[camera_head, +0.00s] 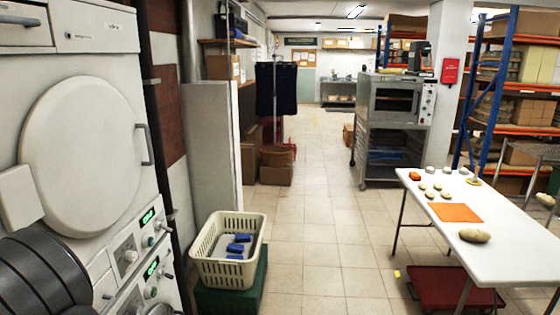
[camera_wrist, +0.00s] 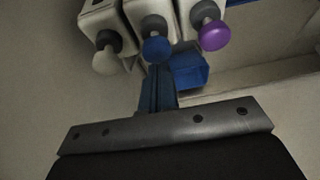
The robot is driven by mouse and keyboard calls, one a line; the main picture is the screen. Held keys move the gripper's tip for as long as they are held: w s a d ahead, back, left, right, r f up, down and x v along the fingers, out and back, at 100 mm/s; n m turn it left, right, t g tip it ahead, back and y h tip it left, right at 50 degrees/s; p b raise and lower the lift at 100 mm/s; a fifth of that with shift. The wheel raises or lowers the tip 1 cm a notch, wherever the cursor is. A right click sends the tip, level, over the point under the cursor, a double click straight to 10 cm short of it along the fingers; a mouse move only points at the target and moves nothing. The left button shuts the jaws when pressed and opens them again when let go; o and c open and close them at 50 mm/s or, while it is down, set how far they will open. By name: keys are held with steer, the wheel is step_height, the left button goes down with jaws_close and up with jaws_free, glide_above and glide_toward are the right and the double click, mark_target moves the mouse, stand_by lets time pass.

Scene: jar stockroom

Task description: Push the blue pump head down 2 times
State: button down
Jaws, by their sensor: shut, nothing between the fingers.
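In the wrist view three pump heads sit on dark collars on pale bottles. The blue pump head (camera_wrist: 156,48) is in the middle, with a cream pump head (camera_wrist: 105,61) to its left and a purple pump head (camera_wrist: 214,36) to its right. My gripper (camera_wrist: 157,72) is shut and empty. Its fingertips appear just below the blue pump head in the picture; I cannot tell whether they touch it. The pumps and my gripper do not show in the head view.
A blue block-like thing (camera_wrist: 190,71) lies right of my fingers. In the head view a white machine (camera_head: 85,130) stands at left, a cream basket (camera_head: 208,265) with blue items is at lower centre, and a white table (camera_head: 500,235) is at right. The middle floor is clear.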

steer(key=shift+f, duration=1.2)
steer(key=shift+r, duration=1.45)
steer(key=shift+r, duration=0.15)
step_height(320, 180, up, 6)
steer(key=shift+f, duration=0.1)
